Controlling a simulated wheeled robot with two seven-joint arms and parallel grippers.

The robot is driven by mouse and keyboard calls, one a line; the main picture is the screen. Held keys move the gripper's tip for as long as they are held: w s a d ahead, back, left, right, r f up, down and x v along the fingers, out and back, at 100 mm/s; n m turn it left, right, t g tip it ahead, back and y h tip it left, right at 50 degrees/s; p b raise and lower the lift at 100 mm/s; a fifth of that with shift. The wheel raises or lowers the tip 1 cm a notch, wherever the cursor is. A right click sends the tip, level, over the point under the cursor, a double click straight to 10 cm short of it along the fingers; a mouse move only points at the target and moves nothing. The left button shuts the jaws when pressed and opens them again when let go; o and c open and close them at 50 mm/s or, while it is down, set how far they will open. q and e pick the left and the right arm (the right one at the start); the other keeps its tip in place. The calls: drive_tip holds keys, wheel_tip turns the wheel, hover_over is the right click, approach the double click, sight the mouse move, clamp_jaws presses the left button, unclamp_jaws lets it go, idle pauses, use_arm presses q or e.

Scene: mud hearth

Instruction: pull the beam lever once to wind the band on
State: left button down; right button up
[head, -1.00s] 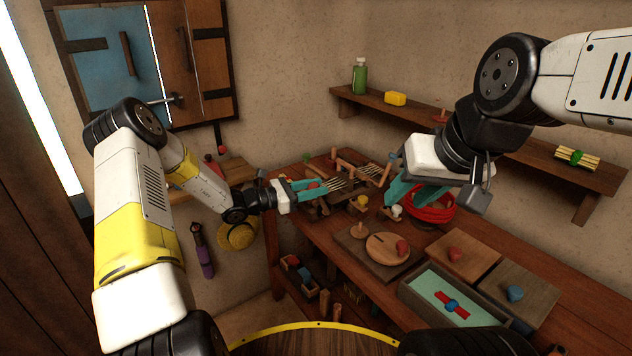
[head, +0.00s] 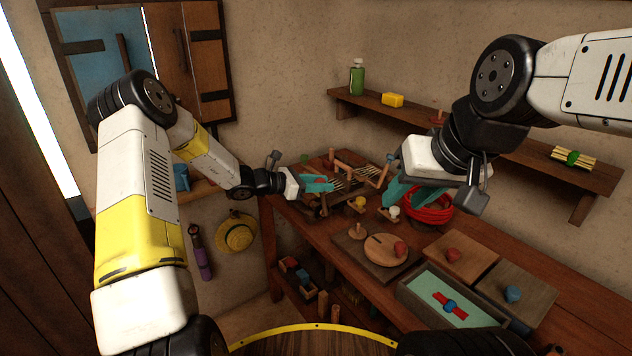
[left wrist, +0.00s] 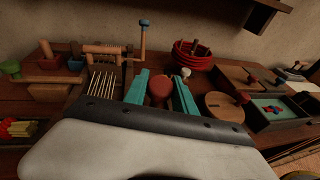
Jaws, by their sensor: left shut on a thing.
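A small band loom (head: 350,180) with pale threads stands at the far left part of the bench. It also shows in the left wrist view (left wrist: 105,84). An upright handle with a blue knob (left wrist: 143,22) rises from it. My left gripper (head: 322,184) is at the loom's near left side, shut on a red round knob (left wrist: 159,88), which I take for the beam lever's. The teal fingers flank the knob in the left wrist view. The lever's lower part is hidden. My right gripper (head: 405,194) hangs by the red coil, fingers apart and empty.
A red coil (head: 431,210) sits behind my right gripper. A round wooden lid (head: 383,249), square lids with knobs (head: 463,254) and a green-lined tray (head: 408,291) fill the nearer bench.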

use_arm(q)
drive_tip(key=w+d+f+g+y, duration=0.1)
drive_tip(key=w+d+g+y, duration=0.1)
drive_tip(key=d, duration=0.4)
drive_tip(key=shift+w+d+f+n+y, duration=0.25)
drive_tip(key=shift+w+y, duration=0.65)
drive_tip(key=shift+w, duration=0.5)
drive_tip(key=shift+a, duration=0.1)
drive_tip(key=c, duration=1.1)
unclamp_jaws()
drive_tip(key=shift+o, duration=0.2)
drive_tip(key=v, duration=0.7)
drive_tip(key=shift+a+r, duration=0.25)
drive_tip(key=shift+a, duration=0.05)
